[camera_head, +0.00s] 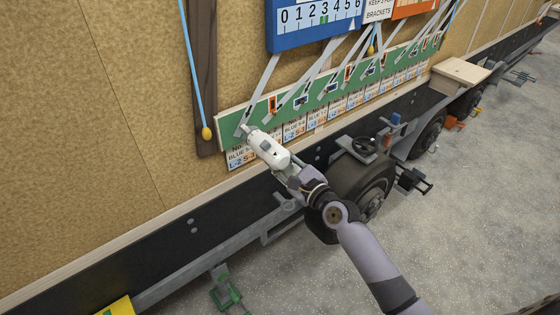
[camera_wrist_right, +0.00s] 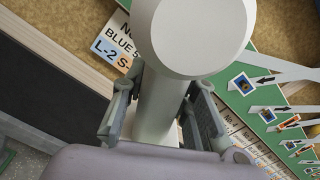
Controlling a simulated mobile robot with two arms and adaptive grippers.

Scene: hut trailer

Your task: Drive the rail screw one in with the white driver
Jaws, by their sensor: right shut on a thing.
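The white driver (camera_head: 268,148) is held by my right gripper (camera_head: 292,172) in front of the left end of the green rail (camera_head: 330,92). Its nose points up and left at the rail's left end, by a grey strip end. I cannot tell whether the tip touches anything. In the right wrist view the driver's round white body (camera_wrist_right: 195,35) fills the top middle, and the right gripper's fingers (camera_wrist_right: 158,108) are shut around its pale handle. Rail screw one cannot be made out; the driver's nose may cover it. My left gripper is not in view.
Paper labels (camera_head: 293,131) hang below the rail. A blue number board (camera_head: 318,20) sits above it. A blue cord with a yellow end (camera_head: 207,133) hangs at the left. A trailer wheel (camera_head: 362,185) is beneath my right arm.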

